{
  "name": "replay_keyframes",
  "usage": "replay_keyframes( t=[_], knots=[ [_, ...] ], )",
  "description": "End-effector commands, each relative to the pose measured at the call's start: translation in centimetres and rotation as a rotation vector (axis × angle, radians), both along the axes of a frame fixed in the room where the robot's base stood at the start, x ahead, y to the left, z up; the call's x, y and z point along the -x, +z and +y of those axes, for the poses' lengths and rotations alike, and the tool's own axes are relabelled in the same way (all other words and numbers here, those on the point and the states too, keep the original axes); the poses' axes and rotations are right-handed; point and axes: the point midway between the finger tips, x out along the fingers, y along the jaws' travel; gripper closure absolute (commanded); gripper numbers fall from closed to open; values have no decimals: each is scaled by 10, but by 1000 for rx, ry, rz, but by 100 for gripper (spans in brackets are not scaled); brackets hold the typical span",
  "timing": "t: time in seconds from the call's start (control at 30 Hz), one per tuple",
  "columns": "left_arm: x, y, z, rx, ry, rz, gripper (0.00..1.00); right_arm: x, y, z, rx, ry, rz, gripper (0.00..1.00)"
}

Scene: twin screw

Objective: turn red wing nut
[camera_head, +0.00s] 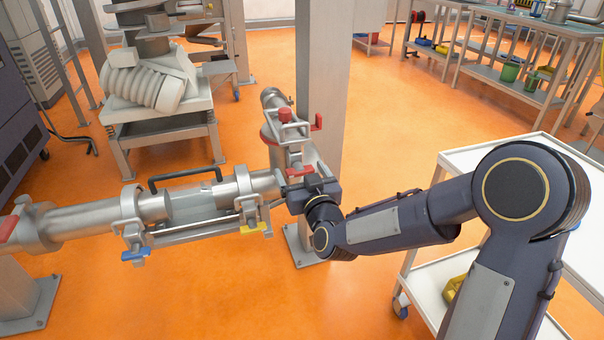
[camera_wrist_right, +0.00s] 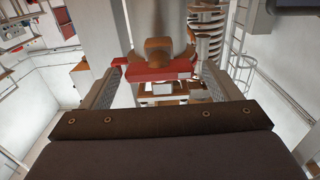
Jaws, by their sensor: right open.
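The red wing nut (camera_head: 299,171) is at the right end of the metal pipe assembly, low on the pipe joint. My right gripper (camera_head: 297,180) is right at it, partly covering it. In the right wrist view, the red wing nut (camera_wrist_right: 152,72) spans much of the gap between the two fingers of my right gripper (camera_wrist_right: 160,78). The jaws are open, one finger on each side. I cannot tell whether a finger touches the nut. A blue wing nut (camera_head: 135,254) and a yellow wing nut (camera_head: 256,228) hang under the horizontal pipe. My left gripper is not in view.
The horizontal pipe (camera_head: 85,217) runs left with a black handle (camera_head: 186,175) above it. More red clamp parts (camera_head: 285,114) sit on the upright section. A grey column (camera_head: 322,75) stands behind. A white cart (camera_head: 493,152) is at the right.

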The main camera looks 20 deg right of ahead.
Motion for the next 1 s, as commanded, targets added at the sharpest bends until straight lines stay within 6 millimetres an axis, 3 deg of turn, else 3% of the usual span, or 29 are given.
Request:
replay_keyframes(
  t=[0.03,0.37,0.67,1.0],
  knots=[
    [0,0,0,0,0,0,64,0,0,0,0,0,0,18],
    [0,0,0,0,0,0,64,0,0,0,0,0,0,61],
    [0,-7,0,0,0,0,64,0,-2,0,-35,1,0,61],
    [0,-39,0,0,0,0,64,0,-5,-2,-253,-1,5,61]
  ],
)
